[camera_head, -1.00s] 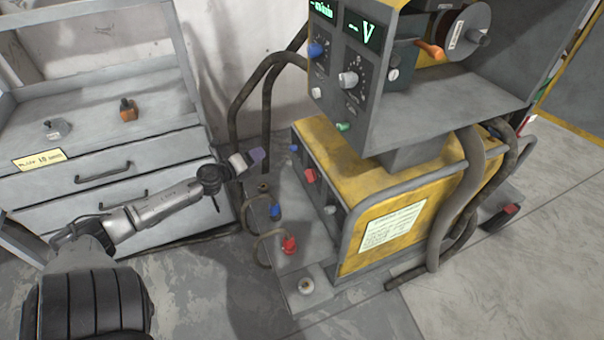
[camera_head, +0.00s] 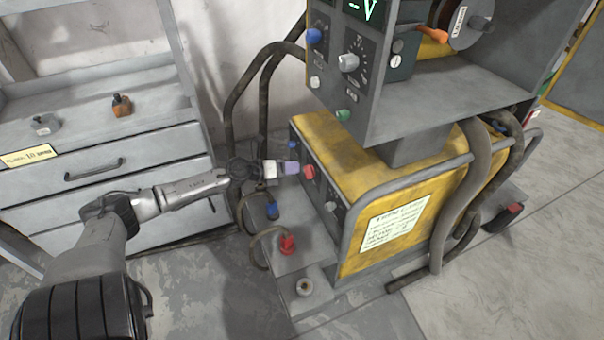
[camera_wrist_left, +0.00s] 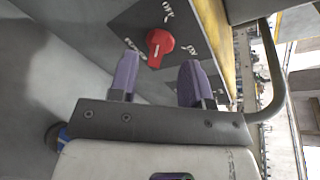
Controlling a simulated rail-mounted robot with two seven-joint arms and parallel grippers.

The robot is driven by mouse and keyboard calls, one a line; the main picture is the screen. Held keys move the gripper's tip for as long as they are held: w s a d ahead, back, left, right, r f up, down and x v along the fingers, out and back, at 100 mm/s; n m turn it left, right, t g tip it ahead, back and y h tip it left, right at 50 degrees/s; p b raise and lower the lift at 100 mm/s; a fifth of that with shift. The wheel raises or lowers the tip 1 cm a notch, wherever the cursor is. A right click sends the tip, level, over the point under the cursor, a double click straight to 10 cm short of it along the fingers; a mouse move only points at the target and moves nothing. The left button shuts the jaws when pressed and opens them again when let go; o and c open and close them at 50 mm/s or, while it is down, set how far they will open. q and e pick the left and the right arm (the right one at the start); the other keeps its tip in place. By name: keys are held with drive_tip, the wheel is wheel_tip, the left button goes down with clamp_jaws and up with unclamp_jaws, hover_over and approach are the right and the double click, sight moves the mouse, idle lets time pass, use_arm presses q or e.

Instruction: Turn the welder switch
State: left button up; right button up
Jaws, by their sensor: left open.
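The welder (camera_head: 345,165) is a yellow and grey box. Its red switch (camera_head: 308,172) sits on the grey front panel. In the left wrist view the red switch knob (camera_wrist_left: 160,43) has printed labels around it, one reading OFF. My left gripper (camera_head: 290,168) is just to the left of the switch in the head view. In the wrist view its two purple fingers (camera_wrist_left: 158,80) are apart, with the knob beyond the tips and between their lines. The fingers do not appear to touch the knob. My right gripper is in neither view.
A wire feeder (camera_head: 400,90) with knobs and a spool stands above the welder. Blue (camera_head: 272,211) and red (camera_head: 287,243) cable plugs lie below the switch. Hoses arch behind and beside it. A grey drawer cabinet (camera_head: 100,165) stands at the left.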

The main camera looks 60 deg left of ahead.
sight(309, 172)
use_arm(q)
drive_tip(key=shift+b+x, duration=0.85)
drive_tip(key=shift+x, duration=1.4)
clamp_jaws()
